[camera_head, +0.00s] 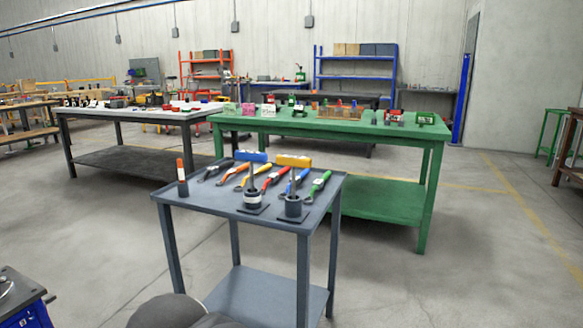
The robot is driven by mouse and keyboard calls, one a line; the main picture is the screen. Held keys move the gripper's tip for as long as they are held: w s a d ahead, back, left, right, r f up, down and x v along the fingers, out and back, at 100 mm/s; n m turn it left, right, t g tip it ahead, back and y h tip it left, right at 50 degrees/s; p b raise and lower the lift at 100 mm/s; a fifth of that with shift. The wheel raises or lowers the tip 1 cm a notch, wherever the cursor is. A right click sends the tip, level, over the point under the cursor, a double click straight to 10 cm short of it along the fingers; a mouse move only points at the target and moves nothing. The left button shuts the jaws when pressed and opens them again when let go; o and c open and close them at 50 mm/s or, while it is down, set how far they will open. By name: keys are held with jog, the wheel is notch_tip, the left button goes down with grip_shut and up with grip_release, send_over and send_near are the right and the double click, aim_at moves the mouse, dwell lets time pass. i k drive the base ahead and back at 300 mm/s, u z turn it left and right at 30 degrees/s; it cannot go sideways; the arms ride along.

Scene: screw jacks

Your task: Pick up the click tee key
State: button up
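Two T-handled tools stand upright on the small grey table (170,197) in front of me. One has a blue crossbar handle (251,156) and stands in a dark holder with a light band (252,199). The other has a yellow-orange crossbar handle (293,160) and stands in a dark holder (293,206) to its right. I cannot tell from this view which of them is the click tee key. My gripper is not in view.
Several hand tools with coloured handles, including a green-handled one (319,184), lie behind the holders. An orange-topped cylinder (182,176) stands at the table's left. A green workbench (330,128) is close behind. Open floor (480,270) lies to the right.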

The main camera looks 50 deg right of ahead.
aim_at(250, 155)
jog(key=z, duration=1.4)
